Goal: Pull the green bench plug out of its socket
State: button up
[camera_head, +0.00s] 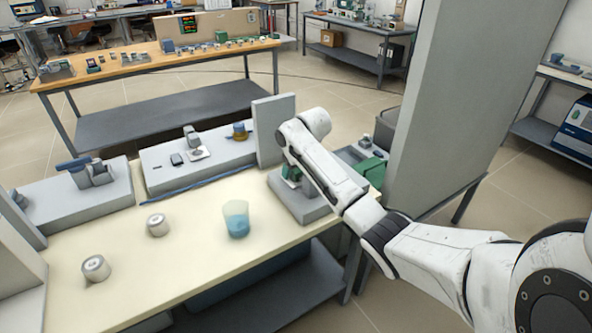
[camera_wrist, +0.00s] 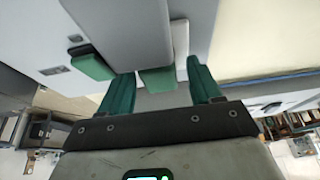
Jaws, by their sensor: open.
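My gripper (camera_wrist: 160,82) is open, with two dark green fingers showing in the wrist view. A green block, seemingly the bench plug (camera_wrist: 157,80), shows between the fingers against a grey housing (camera_wrist: 138,35). It lies close to the left finger, with a wider gap to the right one; I cannot tell whether anything touches. In the head view my arm reaches over a grey unit (camera_head: 301,205) at the bench's right end. A small green patch shows there beside the arm; I cannot tell whether it is plug or finger. The socket face is hidden.
A second green block (camera_wrist: 92,66) is left of my fingers. On the bench (camera_head: 190,240) stand a beaker with blue liquid (camera_head: 236,220) and two small pots (camera_head: 157,225). An upright grey panel (camera_head: 274,128) and a grey column (camera_head: 440,110) flank the arm.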

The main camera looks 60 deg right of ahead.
jog(key=shift+d+f, duration=0.1)
jog(key=shift+f, duration=0.05)
grip_shut()
dwell(0.6)
